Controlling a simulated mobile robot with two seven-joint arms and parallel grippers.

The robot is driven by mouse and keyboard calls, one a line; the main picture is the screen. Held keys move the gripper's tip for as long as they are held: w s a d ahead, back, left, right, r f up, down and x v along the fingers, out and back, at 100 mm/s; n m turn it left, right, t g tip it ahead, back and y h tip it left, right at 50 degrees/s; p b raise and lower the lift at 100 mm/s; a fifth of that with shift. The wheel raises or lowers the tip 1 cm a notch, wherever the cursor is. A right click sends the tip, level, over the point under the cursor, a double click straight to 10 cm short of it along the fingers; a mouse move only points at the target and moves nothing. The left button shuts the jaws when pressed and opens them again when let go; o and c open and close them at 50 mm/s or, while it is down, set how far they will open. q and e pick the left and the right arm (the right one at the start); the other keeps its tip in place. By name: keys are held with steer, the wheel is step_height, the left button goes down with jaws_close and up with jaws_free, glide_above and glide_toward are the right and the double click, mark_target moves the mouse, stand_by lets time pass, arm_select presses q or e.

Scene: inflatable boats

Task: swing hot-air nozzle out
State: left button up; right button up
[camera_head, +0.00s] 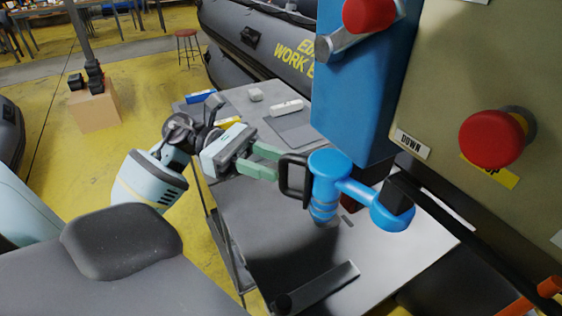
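The blue hot-air nozzle (326,190) hangs over the grey table, with a blue arm running right to a rounded blue joint (393,212). A black loop handle (284,176) sits on the nozzle's left side. My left gripper (277,163) comes in from the left with its two green fingers pointing at this handle. The fingers are spread, with a gap between them, and their tips are right at the handle's left side. Whether they touch it I cannot tell. My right gripper does not show.
The grey table (262,232) lies below, with small white and blue items at its back. A blue machine housing (357,90) and a panel with a red button (491,139) stand at the right. A grey boat (240,40) lies behind. Yellow floor is open at the left.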

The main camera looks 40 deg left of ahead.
arm_select(q)
steer(key=shift+w+d+p, duration=0.15)
steer(key=shift+d, duration=0.55)
steer(key=shift+w+d+p, duration=0.1)
steer(key=shift+d+p, duration=0.05)
steer(key=shift+d, duration=0.5)
steer(key=shift+c, duration=0.3)
jaws_close()
